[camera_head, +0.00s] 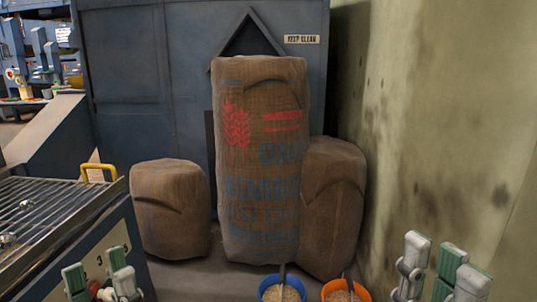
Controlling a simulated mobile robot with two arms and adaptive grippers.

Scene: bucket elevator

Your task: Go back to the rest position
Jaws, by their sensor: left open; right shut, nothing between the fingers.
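My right gripper (437,268) shows at the bottom right, in front of the pale wall. Its fingers point up, and it is shut with nothing in it. The lower parts of both grippers are cut off by the bottom edge of the picture.
A blue bucket (270,291) and an orange bucket (359,289), both with grain, stand at the bottom centre. A tall printed sack (262,160) stands between two shorter sacks behind them.

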